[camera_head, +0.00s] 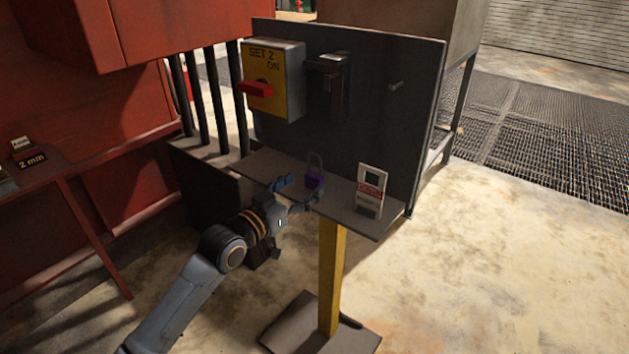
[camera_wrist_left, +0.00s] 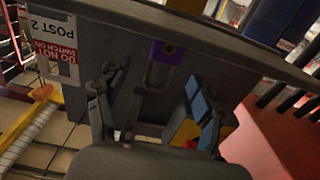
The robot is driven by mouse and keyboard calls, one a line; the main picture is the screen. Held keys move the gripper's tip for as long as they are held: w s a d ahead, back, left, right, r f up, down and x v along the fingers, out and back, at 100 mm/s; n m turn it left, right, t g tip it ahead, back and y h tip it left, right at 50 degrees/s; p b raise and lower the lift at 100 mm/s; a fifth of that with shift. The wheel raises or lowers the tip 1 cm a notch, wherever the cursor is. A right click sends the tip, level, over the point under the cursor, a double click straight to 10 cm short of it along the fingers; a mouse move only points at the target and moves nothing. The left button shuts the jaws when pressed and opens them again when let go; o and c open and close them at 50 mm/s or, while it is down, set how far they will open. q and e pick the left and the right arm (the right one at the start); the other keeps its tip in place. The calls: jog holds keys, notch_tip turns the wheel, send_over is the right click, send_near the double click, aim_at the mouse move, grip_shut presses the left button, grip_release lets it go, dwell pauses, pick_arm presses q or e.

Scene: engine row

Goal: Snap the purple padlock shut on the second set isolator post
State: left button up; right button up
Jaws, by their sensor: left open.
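The purple padlock (camera_head: 315,181) stands upright on the grey shelf (camera_head: 265,170), its shackle up. My left gripper (camera_head: 300,191) is open and empty at the shelf's front edge, just short of the padlock. In the left wrist view the padlock (camera_wrist_left: 167,52) appears inverted, ahead of and between the open fingers (camera_wrist_left: 153,82). The second set isolator (camera_head: 273,80), a yellow-faced box marked SET 2 ON with a red handle (camera_head: 256,89), is on the dark panel above. I cannot tell whether the padlock's shackle is open. My right gripper is out of view.
A red and white tag (camera_head: 370,190) stands on the shelf right of the padlock; it also shows in the left wrist view (camera_wrist_left: 57,48). A dark bracket (camera_head: 335,85) and small peg (camera_head: 396,86) stick out of the panel (camera_head: 415,120). A yellow leg (camera_head: 331,270) supports the shelf.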

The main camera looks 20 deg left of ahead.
aim_at(311, 177)
pick_arm(q)
jog(key=x, duration=0.5)
jog(key=shift+w+a+f, duration=0.1)
jog(key=shift+w+a, duration=0.1)
jog(key=c, duration=1.3)
